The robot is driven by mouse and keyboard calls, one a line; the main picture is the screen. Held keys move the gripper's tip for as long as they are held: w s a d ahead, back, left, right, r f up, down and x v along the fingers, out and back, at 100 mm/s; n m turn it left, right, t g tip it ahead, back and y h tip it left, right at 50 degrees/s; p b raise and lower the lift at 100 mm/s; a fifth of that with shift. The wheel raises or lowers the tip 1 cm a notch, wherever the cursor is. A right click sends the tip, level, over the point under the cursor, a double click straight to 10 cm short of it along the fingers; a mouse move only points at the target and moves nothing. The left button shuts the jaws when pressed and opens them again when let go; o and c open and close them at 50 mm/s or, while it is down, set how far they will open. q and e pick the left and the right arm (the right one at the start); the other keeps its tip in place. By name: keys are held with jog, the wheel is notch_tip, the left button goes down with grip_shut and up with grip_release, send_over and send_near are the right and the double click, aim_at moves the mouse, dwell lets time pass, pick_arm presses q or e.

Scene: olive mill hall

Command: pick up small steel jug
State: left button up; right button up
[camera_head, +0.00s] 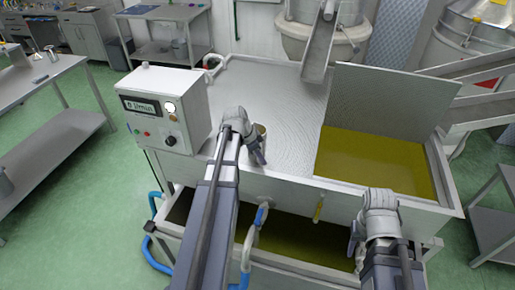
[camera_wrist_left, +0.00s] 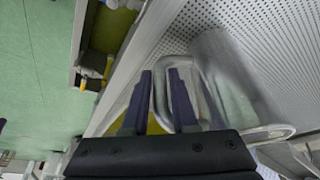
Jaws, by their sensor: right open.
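The small steel jug (camera_head: 261,129) stands on the perforated grey top of the tank, mostly hidden behind my left gripper in the head view. In the left wrist view the jug (camera_wrist_left: 232,75) is a plain grey cylinder with a looped handle (camera_wrist_left: 181,58) towards the fingers. My left gripper (camera_head: 258,153) is at the jug's near side. Its two dark fingers (camera_wrist_left: 160,100) are apart, with part of the handle loop showing between them. Whether they touch it I cannot tell. My right gripper (camera_head: 354,240) is open and empty at the tank's front right.
A control box (camera_head: 165,110) stands left of the jug. A raised mesh lid (camera_head: 388,95) and a pool of green-yellow oil (camera_head: 370,165) are to the right. A metal chute (camera_head: 319,50) comes down behind. The perforated top (camera_head: 255,85) behind the jug is clear.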

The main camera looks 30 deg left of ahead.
pick_arm(q)
grip_shut()
dwell(0.9)
